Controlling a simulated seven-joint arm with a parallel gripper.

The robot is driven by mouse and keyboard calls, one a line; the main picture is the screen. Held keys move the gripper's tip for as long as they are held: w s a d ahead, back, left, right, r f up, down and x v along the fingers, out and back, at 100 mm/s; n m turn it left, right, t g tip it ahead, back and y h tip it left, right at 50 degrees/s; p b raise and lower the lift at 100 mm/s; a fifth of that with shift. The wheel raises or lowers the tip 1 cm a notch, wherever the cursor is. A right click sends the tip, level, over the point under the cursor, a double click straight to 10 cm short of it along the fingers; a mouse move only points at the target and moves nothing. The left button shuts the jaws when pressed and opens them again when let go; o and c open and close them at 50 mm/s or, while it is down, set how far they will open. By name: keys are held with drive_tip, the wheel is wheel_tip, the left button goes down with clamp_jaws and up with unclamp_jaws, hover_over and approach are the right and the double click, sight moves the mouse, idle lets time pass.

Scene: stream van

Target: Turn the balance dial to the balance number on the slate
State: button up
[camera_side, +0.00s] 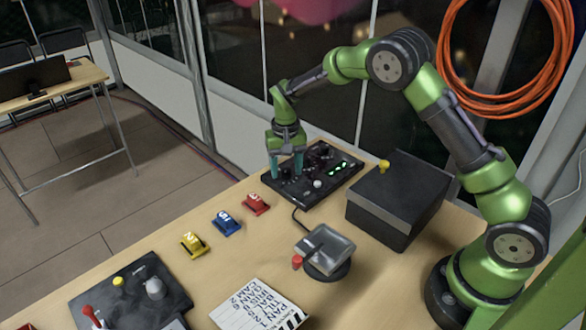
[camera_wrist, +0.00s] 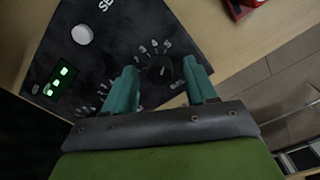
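A black control panel (camera_side: 340,183) lies at the back of the table, with a lit green display (camera_side: 347,168) and a white button (camera_side: 317,184). My gripper (camera_side: 286,170) points down over its left part. In the wrist view, a round black dial (camera_wrist: 160,69) with white numbers around it sits between my two teal fingertips. The fingers are apart; I cannot tell whether they touch the dial. The dial's pointer setting is unclear. The display (camera_wrist: 62,82) is too blurred to read.
Yellow (camera_side: 193,244), blue (camera_side: 227,222) and red (camera_side: 256,205) numbered blocks stand left of the panel. A dark box (camera_side: 398,198) with a yellow knob stands right. A silver lever unit (camera_side: 327,248) is in front. Another black panel (camera_side: 115,290) with controls is front left.

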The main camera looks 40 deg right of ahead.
sight(289, 170)
wheel_tip(289, 170, up, 17)
idle(0.5)
drive_tip(key=shift+w, duration=0.1)
drive_tip(key=s+a+r+t, duration=0.1)
drive_tip(key=s+t, duration=0.1)
drive_tip(key=s, duration=0.7)
drive_tip(key=s+a+r+n+t+y, duration=0.1)
drive_tip(key=s+r+t, duration=0.1)
drive_tip(key=s, duration=0.7)
drive_tip(key=s+a+r+n+t+y, duration=0.1)
drive_tip(key=s+t, duration=0.2)
drive_tip(key=s, duration=0.6)
drive_tip(key=shift+a+r, duration=0.25)
drive_tip(key=shift+r, duration=0.15)
